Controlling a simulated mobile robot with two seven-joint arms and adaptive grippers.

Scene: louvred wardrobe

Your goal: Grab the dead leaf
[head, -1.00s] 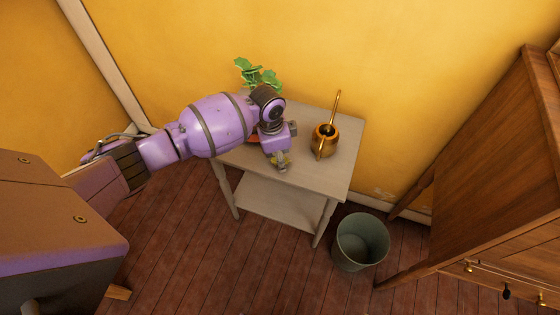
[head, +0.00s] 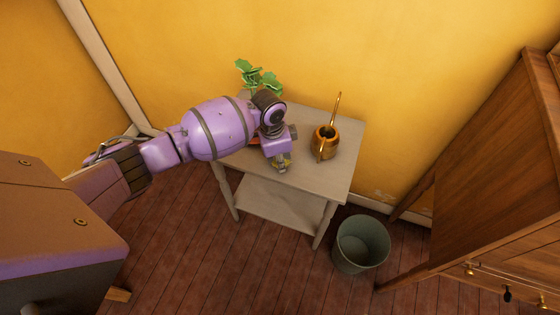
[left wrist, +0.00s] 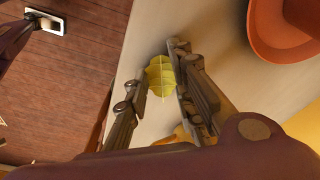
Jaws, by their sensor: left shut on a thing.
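The dead leaf (left wrist: 160,78) is yellow-green and shows between the fingers of my left gripper (left wrist: 163,75) in the left wrist view. The gripper is shut on the leaf, just above the pale table top (left wrist: 150,35). My right gripper is not in view.
A green plant (head: 262,78) stands at the back of the table, its orange pot (left wrist: 285,35) mostly hidden behind my arm. A brass watering can (head: 325,142) stands to the right. A grey-green bin (head: 361,243) is on the floor beside a wooden wardrobe (head: 490,170).

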